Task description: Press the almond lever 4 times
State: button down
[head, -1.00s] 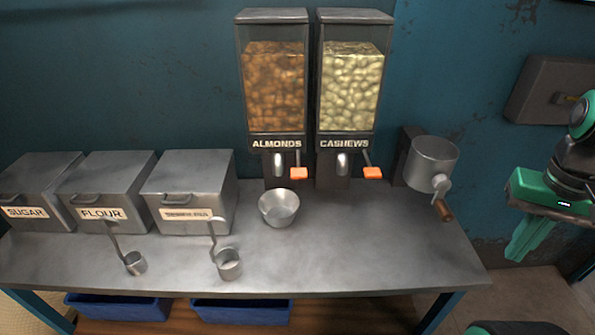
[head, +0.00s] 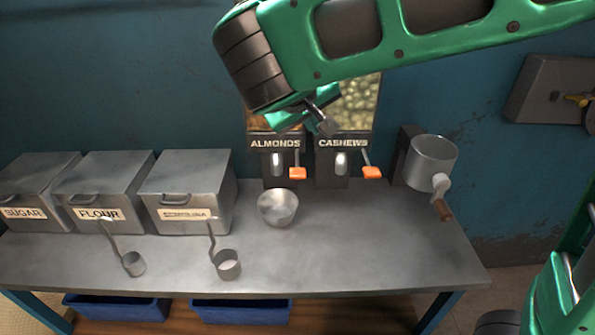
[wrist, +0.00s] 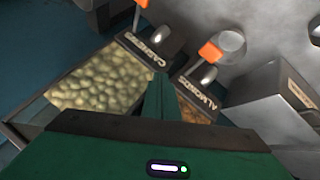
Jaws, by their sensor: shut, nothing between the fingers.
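The almond dispenser has an ALMONDS label (head: 275,143) and an orange almond lever (head: 297,173) to the right of its spout. The lever also shows in the wrist view (wrist: 210,52), with the almond label (wrist: 198,97) upside down. My gripper (head: 327,126) is mostly hidden behind my arm in the head view, in front of the dispensers and above the levers. In the wrist view its green fingers (wrist: 160,92) are together and empty, apart from the almond lever. A metal cup (head: 278,208) stands below and in front of the almond spout.
The cashew dispenser (head: 355,105) stands right beside, with its own orange lever (head: 371,172). A metal crank device (head: 433,160) is further right. Lidded bins (head: 190,190) and two scoops (head: 228,265) occupy the left of the table. The table's right front (head: 390,255) is clear.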

jog(key=a, duration=0.4)
jog(key=shift+s+r+n+t, duration=0.25)
jog(key=shift+s+n+t, duration=0.05)
jog(key=shift+n+t, duration=0.1)
send_over(296, 175)
notch_tip(296, 175, down, 8)
jog(key=shift+w+r, duration=0.15)
jog(key=shift+f, duration=0.55)
jog(key=shift+f, duration=0.1)
dwell(1.6)
jog(key=shift+f, duration=0.3)
